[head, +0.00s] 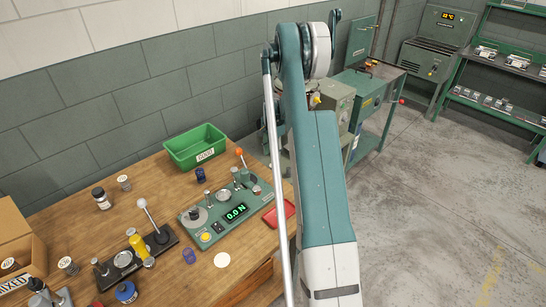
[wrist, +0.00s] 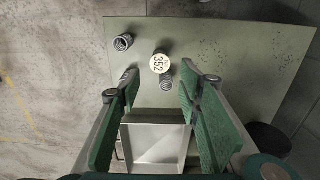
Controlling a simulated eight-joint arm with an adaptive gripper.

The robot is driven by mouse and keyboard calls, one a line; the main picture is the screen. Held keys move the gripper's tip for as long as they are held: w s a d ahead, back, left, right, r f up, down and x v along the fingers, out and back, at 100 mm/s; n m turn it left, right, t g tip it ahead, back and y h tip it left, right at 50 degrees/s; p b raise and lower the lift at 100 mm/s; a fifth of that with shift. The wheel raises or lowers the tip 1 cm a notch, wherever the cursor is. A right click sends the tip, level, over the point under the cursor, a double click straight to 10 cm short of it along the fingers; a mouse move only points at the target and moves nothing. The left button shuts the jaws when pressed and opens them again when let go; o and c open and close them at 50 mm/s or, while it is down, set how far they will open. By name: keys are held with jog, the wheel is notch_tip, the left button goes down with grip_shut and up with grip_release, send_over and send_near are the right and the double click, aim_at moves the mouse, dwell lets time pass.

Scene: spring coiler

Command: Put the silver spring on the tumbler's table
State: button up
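In the wrist view my gripper (wrist: 158,108) is open, its two green-padded fingers apart, above a grey-green table top (wrist: 225,55). A grey coil spring (wrist: 123,42) lies on this top at the upper left. A further dark piece is partly hidden beside the left finger. I cannot tell which spring is the silver one, or whether this top is the tumbler's table. In the head view my arm hides the gripper.
A pale metal tray or chute (wrist: 155,140) shows between the fingers. In the head view, a wooden bench (head: 90,222) holds a green bin (head: 195,146), a tester (head: 228,212) and a lever press (head: 130,258). Green machines (head: 365,92) and shelving (head: 495,65) stand behind. The right floor is clear.

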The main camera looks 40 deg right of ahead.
jog(key=shift+r, duration=0.15)
dwell(0.7)
jog(key=s+a+r+n+t+h, duration=0.15)
jog(key=a+r+n, duration=0.45)
jog(key=a+r, duration=1.75)
jog(key=s+a+r+n+t, duration=0.1)
jog(key=s+a+r+n, duration=0.1)
jog(key=s+a+r, duration=0.4)
jog(key=s+a+r+n+t, duration=0.1)
jog(key=s+a+r+n, duration=0.1)
jog(key=s+a+r, duration=0.55)
jog(key=s+a+n+t+y, duration=0.1)
jog(key=s+a+n+t, duration=0.2)
jog(key=s+a+n, duration=0.5)
jog(key=s+a+f, duration=0.1)
jog(key=s+a, duration=0.9)
jog(key=s, duration=0.1)
jog(key=shift+s+a+t, duration=0.3)
jog(key=shift+s+t, duration=0.05)
